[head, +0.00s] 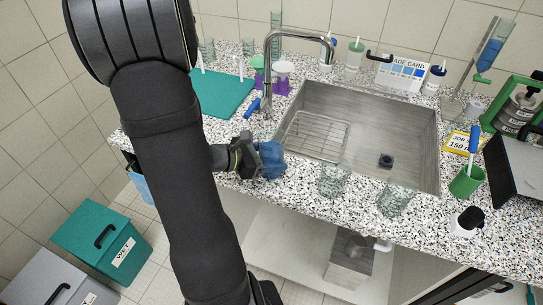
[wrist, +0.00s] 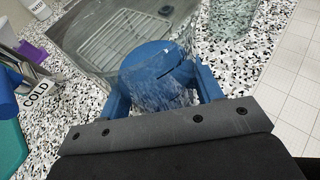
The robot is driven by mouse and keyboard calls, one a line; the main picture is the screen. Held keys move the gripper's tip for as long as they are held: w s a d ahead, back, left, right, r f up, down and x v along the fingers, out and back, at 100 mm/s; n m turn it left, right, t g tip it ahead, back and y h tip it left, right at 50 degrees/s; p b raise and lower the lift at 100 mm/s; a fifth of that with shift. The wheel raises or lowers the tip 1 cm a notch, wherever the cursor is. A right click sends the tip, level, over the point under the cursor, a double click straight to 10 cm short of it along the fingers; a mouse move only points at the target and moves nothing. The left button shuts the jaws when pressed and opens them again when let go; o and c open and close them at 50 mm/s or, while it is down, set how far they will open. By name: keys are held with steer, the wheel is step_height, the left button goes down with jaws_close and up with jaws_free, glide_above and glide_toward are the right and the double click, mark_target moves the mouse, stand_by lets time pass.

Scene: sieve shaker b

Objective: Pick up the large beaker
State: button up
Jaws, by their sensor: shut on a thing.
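My gripper (head: 266,163) is at the counter's front edge, left of the sink. It is shut on a clear glass vessel, which I take for the large beaker (wrist: 152,62). In the wrist view it sits between the blue fingers, and the blue shows distorted through its glass. I cannot tell whether its base touches the counter. Two other clear beakers stand along the front edge right of my gripper, a nearer one (head: 333,181) and a farther one (head: 394,200). One of them also shows at the top of the wrist view (wrist: 232,18).
The sink (head: 415,125), with a wire rack (head: 318,135) in it, lies just behind and right of my gripper. The tall tap (head: 268,70) stands behind. A teal mat (head: 222,95) lies at left.

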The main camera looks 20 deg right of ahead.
mark_target(271, 147)
steer(key=shift+r, duration=0.2)
steer(key=shift+r, duration=1.7)
steer(key=a, duration=1.8)
steer(key=shift+f, duration=0.15)
steer(key=shift+w, duration=0.1)
